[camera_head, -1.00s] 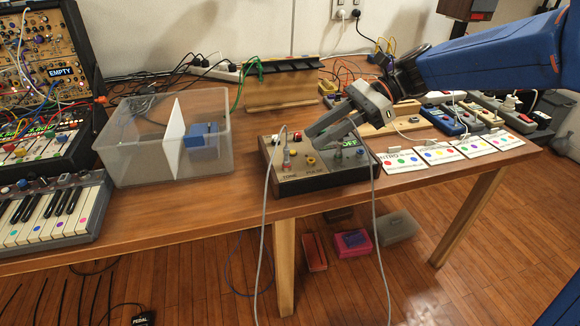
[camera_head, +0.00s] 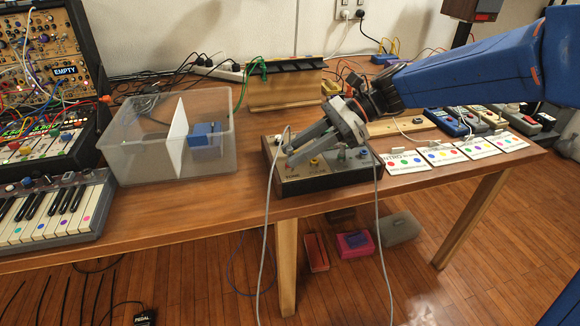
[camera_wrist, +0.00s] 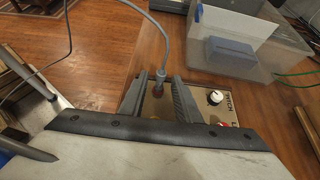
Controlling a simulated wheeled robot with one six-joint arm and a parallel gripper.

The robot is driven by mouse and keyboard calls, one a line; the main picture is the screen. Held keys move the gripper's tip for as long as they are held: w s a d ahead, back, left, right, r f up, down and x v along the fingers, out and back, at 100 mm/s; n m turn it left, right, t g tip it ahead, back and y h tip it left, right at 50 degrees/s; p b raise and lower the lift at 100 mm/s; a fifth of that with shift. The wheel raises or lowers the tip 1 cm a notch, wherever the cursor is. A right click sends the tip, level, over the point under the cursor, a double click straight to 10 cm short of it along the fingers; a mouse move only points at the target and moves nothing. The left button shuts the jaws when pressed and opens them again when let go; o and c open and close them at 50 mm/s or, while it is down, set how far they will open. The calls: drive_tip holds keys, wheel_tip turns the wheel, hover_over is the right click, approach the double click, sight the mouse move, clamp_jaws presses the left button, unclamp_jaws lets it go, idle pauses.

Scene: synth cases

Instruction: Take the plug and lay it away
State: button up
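The grey plug (camera_wrist: 160,75) stands upright in a red-ringed socket of the dark control box (camera_head: 320,183), with its grey cable (camera_head: 268,205) hanging over the table's front edge. My gripper (camera_wrist: 157,90) is open, with one finger on each side of the plug and a gap visible on both sides. In the head view my gripper (camera_head: 291,157) reaches in from the right over the box and partly hides the plug. A clear bin (camera_head: 140,172) stands left of the box; a white divider (camera_head: 172,137) splits it, and a blue block (camera_head: 205,134) lies in its right compartment.
A keyboard (camera_head: 55,212) and synth rack (camera_head: 65,70) fill the left. Several cards (camera_head: 408,163) with coloured dots lie right of the box. A wooden rack (camera_head: 285,85) and power strip stand behind. A second cable (camera_head: 380,230) hangs at the box's right side.

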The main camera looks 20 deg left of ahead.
clamp_jaws()
drive_tip(key=shift+r, duration=1.95)
